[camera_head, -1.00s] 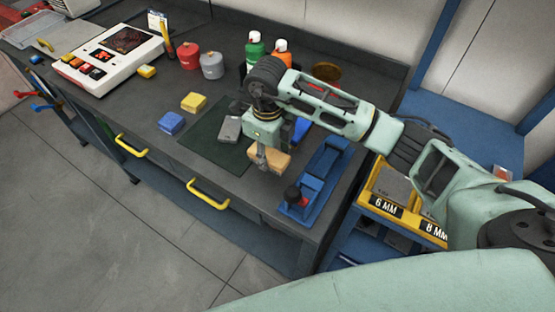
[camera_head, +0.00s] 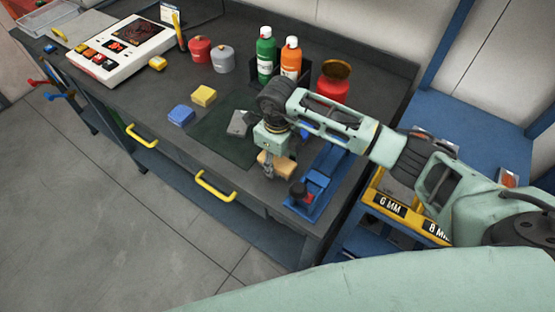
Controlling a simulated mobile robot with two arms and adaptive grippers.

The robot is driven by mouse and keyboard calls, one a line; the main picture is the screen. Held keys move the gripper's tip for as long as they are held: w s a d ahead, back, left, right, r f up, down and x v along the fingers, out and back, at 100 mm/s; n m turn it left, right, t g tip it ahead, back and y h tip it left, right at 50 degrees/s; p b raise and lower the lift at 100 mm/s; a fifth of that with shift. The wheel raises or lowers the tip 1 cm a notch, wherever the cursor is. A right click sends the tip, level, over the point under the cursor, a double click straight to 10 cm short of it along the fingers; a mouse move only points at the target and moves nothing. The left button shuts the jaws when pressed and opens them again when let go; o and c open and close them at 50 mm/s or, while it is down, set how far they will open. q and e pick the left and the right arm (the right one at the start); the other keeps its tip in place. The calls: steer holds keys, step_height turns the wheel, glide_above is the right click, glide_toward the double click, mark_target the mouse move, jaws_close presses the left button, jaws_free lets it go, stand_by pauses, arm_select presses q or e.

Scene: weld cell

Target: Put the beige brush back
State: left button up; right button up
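A beige block-like piece (camera_head: 284,170), which looks like the beige brush, is at the front right of the dark bench. My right gripper (camera_head: 268,170) points down right at it, with the fingers over its left part. The gripper hides part of the piece, and I cannot tell whether the fingers are closed on it or whether it touches the bench. My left gripper is not in view.
A blue fixture (camera_head: 322,178) lies just right of the gripper. A dark green mat (camera_head: 215,142) holds a grey block (camera_head: 239,122); blue (camera_head: 181,115) and yellow (camera_head: 203,96) blocks sit left. Green (camera_head: 266,58) and orange (camera_head: 290,60) bottles and a red can (camera_head: 333,84) stand behind.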

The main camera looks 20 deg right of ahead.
mark_target(277, 160)
steer(key=shift+o, duration=0.3)
steer(key=shift+r, duration=0.1)
steer(key=shift+r, duration=0.2)
step_height(277, 160, up, 12)
steer(key=b, duration=0.4)
steer(key=shift+d+f, duration=0.1)
